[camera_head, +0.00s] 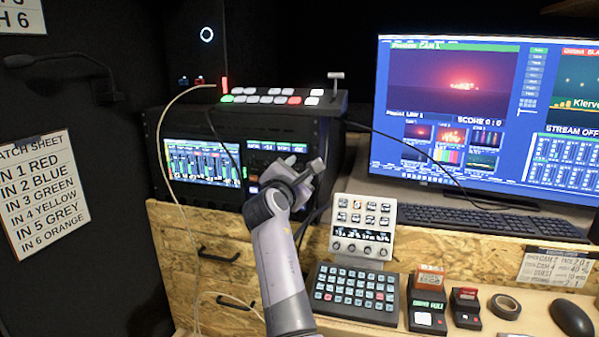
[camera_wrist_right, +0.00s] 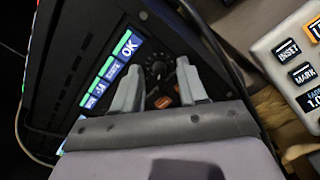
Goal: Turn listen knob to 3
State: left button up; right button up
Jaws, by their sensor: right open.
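My right gripper (camera_head: 304,168) is open in front of the right part of the black rack unit (camera_head: 240,128). In the right wrist view its two fingers (camera_wrist_right: 158,84) are apart. A small black round knob (camera_wrist_right: 158,69) with pale scale marks around it shows between and just beyond the fingertips. It may be the listen knob, but I cannot read a label or its setting. Whether the fingers touch it is unclear. In the head view the gripper hides this part of the panel. My left gripper is not in view.
A video switcher (camera_head: 275,97) lies on top of the rack. A white control deck (camera_head: 362,225) stands close to the right of my arm, with a black key pad (camera_head: 352,294) in front. A black cable hangs beside the rack. A monitor (camera_head: 450,185) stands at right.

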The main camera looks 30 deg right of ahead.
grip_shut()
dwell(0.3)
